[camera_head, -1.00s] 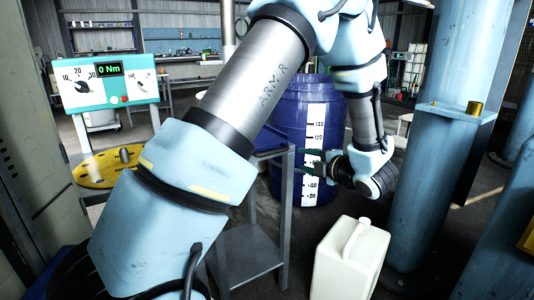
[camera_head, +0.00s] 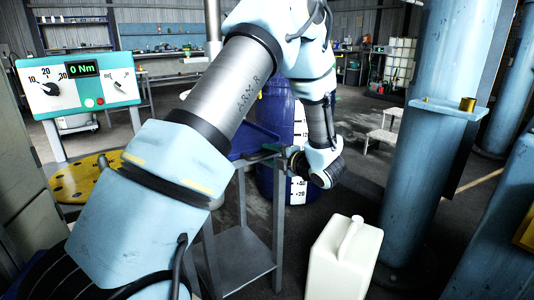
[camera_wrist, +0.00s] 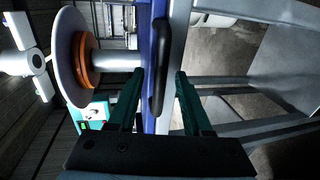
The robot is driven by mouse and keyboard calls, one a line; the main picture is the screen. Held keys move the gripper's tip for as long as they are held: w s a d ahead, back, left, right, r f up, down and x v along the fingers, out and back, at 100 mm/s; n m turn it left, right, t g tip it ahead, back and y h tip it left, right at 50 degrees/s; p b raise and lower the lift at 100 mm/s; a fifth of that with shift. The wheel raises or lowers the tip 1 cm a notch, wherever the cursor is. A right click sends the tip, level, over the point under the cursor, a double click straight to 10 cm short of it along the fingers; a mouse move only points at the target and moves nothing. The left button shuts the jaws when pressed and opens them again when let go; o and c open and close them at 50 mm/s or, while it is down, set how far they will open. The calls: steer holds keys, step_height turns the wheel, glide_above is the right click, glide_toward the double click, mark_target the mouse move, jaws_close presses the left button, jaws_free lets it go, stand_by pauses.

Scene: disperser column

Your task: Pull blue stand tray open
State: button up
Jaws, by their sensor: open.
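The blue stand tray (camera_head: 250,143) sits at the top of a grey metal stand (camera_head: 243,255), partly hidden behind my arm. In the wrist view its blue front (camera_wrist: 147,40) runs upright through the middle, with a dark bar handle (camera_wrist: 160,65) on it. My gripper (camera_head: 273,152) is at the tray's right side in the head view. In the wrist view my gripper (camera_wrist: 160,75) is open, its green fingers on either side of the handle. I cannot tell whether the fingers touch it.
A blue drum (camera_head: 275,110) with a white scale stands behind the stand. A white canister (camera_head: 345,258) is on the floor to the right, near a thick blue column (camera_head: 425,150). A torque panel (camera_head: 78,83) stands at the left above a yellow disc (camera_head: 85,182).

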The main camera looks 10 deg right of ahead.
steer(key=shift+x, duration=0.85)
steer(key=shift+c, duration=0.2)
jaws_close()
stand_by(0.7)
